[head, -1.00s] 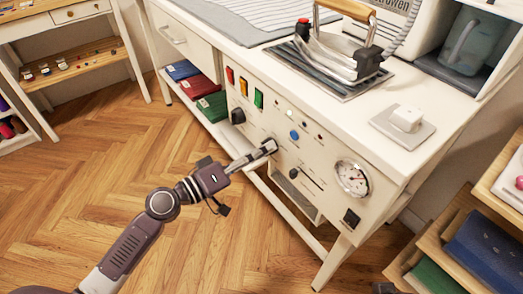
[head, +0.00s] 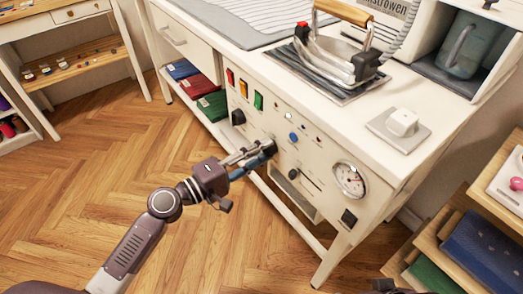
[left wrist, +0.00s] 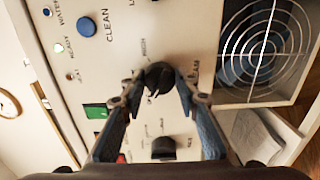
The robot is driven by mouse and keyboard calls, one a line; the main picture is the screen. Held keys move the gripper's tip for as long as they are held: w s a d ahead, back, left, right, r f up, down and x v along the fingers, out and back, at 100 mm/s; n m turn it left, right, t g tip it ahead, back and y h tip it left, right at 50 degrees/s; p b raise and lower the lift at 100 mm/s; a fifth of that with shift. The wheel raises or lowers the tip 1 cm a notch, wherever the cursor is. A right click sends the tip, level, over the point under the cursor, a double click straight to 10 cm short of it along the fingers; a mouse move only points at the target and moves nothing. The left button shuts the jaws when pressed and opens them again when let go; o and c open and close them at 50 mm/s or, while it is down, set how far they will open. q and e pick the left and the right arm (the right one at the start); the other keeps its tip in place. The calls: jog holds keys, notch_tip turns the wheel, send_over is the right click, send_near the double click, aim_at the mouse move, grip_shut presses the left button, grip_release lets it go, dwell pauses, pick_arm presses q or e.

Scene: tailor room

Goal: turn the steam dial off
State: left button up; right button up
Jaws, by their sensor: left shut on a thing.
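The steam dial is a round black knob on the white front panel of the ironing station. In the left wrist view the dial (left wrist: 160,76) sits between the two fingertips, near small, partly covered lettering. My left gripper (head: 266,148) reaches the panel from the lower left and is shut on the dial, hiding most of it in the head view. The gripper also shows in the left wrist view (left wrist: 160,83), one finger on each side of the knob. Where the dial points is too small to tell. Only a dark piece, perhaps my right gripper (head: 388,287), shows at the bottom edge.
Beside the dial are another black knob (head: 238,118), a blue button (head: 294,137), coloured switches, a slider (head: 294,174) and a gauge (head: 349,180). An iron (head: 340,58) stands on top. Open floor lies left.

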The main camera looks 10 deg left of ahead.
dwell(0.4)
pick_arm(q)
jog(key=o, duration=1.2)
jog(key=shift+c, duration=0.2)
jog(key=shift+a, duration=0.1)
jog(key=v, duration=1.2)
